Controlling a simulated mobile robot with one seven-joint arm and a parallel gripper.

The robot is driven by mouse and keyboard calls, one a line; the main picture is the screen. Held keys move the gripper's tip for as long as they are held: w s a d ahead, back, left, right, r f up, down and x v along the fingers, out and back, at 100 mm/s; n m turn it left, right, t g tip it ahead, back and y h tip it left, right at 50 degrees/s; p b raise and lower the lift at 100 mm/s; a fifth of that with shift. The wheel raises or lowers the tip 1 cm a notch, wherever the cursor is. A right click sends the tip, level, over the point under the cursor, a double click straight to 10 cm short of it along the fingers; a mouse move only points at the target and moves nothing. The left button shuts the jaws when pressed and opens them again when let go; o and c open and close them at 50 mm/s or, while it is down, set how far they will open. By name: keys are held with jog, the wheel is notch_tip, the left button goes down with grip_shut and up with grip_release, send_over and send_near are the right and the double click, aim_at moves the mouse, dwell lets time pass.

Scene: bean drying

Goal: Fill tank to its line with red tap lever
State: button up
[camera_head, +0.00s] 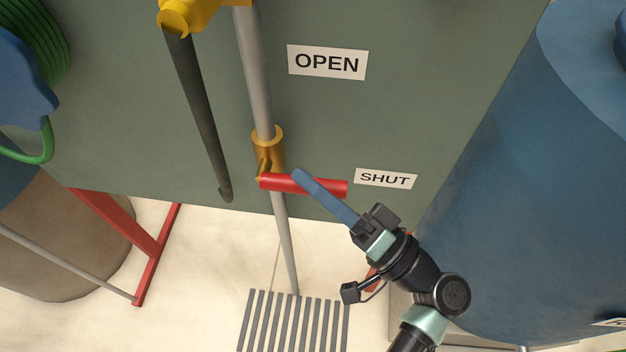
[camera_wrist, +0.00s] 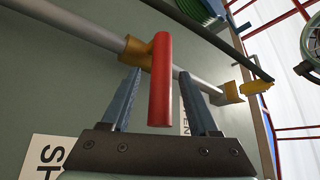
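The red tap lever (camera_head: 331,188) points right, roughly level, toward the SHUT label (camera_head: 386,179). It joins a brass valve (camera_head: 267,146) on a grey vertical pipe (camera_head: 255,75). The OPEN label (camera_head: 327,62) is higher up. My gripper (camera_head: 300,175) reaches the lever from the lower right. In the wrist view, its two blue fingers stand either side of the red lever (camera_wrist: 160,90), with a gap visible on each side. A large blue tank (camera_head: 510,190) stands at right; no fill line or water level shows on it.
A dark green-grey wall (camera_head: 420,60) lies behind the lever. A dark hanging pipe (camera_head: 205,110) with a yellow fitting (camera_head: 178,17) is to the left. A slatted grate (camera_head: 292,322) lies below. Red legs (camera_head: 153,262) and a coiled green hose (camera_head: 40,40) are at left.

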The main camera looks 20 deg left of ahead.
dwell(0.4)
jog(key=v, duration=1.3)
